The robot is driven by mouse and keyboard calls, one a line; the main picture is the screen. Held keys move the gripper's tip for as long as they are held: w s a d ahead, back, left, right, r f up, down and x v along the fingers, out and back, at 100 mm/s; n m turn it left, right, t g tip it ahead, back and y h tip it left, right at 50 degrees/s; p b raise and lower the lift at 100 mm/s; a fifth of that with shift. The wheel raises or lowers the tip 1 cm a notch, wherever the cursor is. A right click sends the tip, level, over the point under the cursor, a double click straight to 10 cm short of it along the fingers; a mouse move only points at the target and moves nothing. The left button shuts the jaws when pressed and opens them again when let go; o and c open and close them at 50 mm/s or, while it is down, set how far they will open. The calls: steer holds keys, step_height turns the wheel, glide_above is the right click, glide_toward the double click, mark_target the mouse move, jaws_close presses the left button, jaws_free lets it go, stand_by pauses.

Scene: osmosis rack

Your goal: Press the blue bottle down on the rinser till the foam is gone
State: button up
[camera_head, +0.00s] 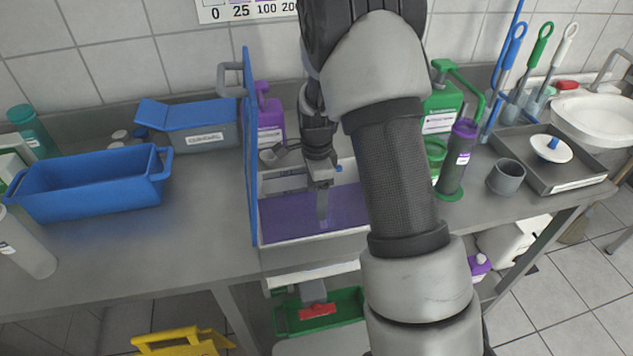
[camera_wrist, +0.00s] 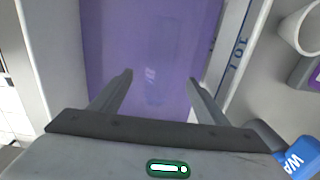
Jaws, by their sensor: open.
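I cannot make out a blue bottle or a rinser for certain in either view. My gripper (camera_head: 322,222) points down into a white-walled tank (camera_head: 300,252) of purple liquid (camera_head: 345,208). In the wrist view its two fingers (camera_wrist: 159,78) stand apart with only purple liquid showing between them. No object is between the fingers. I cannot tell whether the fingertips touch the liquid. My arm hides part of the tank's right side and the wall behind. A blue piece with white letters (camera_wrist: 298,158) shows at the wrist view's lower right corner.
A tall blue panel (camera_head: 250,150) stands along the tank's left side. An empty-looking blue bin (camera_head: 90,185) is at left. A purple jug (camera_head: 268,120), green canister (camera_head: 440,110), purple-capped cylinder (camera_head: 457,160) and grey cup (camera_head: 506,177) are nearby. Bare worktop (camera_head: 190,220) lies left of the tank.

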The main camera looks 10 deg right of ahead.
step_height(320, 180, down, 8)
steer(key=shift+f+b, duration=0.25)
steer(key=shift+b, duration=0.15)
steer(key=c, duration=1.1)
steer(key=shift+o, duration=0.7)
steer(key=shift+r+p, duration=7)
steer(key=shift+r, duration=3.55)
steer(key=shift+c, duration=0.4)
